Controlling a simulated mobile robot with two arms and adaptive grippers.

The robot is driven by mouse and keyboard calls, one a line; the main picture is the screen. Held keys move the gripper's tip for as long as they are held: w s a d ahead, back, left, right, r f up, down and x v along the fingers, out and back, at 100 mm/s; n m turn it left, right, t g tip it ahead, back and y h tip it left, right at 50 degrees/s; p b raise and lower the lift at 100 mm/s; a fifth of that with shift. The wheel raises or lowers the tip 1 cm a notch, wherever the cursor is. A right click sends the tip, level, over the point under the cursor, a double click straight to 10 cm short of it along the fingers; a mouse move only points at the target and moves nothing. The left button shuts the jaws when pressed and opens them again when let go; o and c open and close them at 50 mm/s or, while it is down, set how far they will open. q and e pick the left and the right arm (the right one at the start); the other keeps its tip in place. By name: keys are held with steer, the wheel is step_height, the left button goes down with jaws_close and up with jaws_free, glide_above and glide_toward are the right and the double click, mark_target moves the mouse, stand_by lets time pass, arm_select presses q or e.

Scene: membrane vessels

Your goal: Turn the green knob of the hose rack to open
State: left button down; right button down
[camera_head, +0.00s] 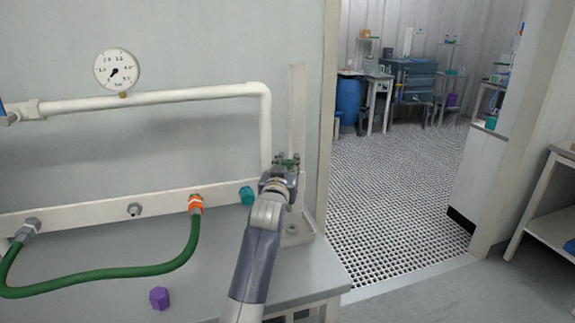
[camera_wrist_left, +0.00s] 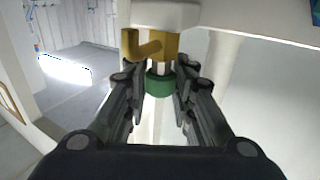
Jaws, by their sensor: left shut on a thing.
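The green knob (camera_wrist_left: 160,84) sits below a brass fitting (camera_wrist_left: 163,50) with a bent brass piece in the left wrist view. My left gripper (camera_head: 288,164) reaches up to it at the right end of the hose rack (camera_head: 80,211). The two fingers of this gripper stand on either side of the knob and are shut on it. In the head view only a little green of the knob shows between the fingers. How far the knob is turned cannot be told. My right gripper is not in view.
A green hose (camera_head: 110,276) hangs in front of the rack. A teal cap (camera_head: 247,196) is just left of my gripper, and a purple cap (camera_head: 159,298) lies on the bench. A pressure gauge (camera_head: 117,69) sits above a white pipe (camera_head: 165,98). A doorway opens on the right.

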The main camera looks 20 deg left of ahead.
mark_target(287, 162)
arm_select(q)
steer(key=shift+y, duration=0.3)
steer(key=c, duration=1.3)
jaws_free()
steer(key=shift+c, duration=0.2)
step_height(287, 162, up, 10)
